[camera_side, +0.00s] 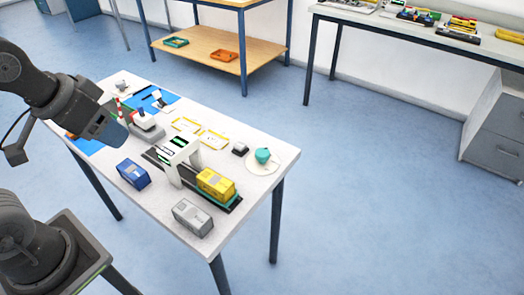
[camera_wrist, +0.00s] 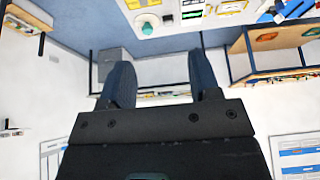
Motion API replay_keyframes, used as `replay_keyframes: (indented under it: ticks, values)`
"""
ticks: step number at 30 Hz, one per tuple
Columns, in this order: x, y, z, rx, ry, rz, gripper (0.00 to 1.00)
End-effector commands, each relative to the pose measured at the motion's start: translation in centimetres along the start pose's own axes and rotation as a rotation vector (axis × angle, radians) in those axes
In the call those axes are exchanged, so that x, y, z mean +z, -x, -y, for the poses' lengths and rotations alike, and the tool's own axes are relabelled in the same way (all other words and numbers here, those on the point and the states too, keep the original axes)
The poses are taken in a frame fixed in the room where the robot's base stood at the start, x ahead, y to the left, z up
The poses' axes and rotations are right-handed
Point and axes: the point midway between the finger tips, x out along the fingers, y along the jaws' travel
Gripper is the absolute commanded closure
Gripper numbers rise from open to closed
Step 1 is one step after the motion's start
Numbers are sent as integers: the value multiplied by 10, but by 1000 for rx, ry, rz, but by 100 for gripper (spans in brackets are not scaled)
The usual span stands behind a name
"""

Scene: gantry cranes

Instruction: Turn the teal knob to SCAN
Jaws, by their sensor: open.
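The teal knob (camera_side: 263,155) sits on a round pale dial plate (camera_side: 258,168) at the right end of the white table in the side view. In the wrist view the knob (camera_wrist: 147,29) shows near the top, above the gap between the fingers. The dial's markings are too small to read. My gripper (camera_side: 104,130) is above the left part of the table, well away from the knob. In the wrist view its two blue-grey fingers (camera_wrist: 160,88) are apart with nothing between them.
A white gantry crane (camera_side: 178,152) stands mid-table, with a yellow container (camera_side: 215,184) beside it. A blue container (camera_side: 133,173) and a grey container (camera_side: 193,217) stand nearer the front edge. A small dark-topped block (camera_side: 240,148) sits just left of the knob.

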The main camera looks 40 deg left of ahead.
Motion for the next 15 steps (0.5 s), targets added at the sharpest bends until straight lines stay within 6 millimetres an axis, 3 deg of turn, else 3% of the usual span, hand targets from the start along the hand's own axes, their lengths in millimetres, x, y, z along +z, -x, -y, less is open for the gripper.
replay_keyframes:
  ticks: [4,8,15]
  values:
    - [-34,-2,-4,5,21,48,29]
    - [-78,-12,-10,8,52,108,28]
    - [-154,-56,-25,4,111,216,28]
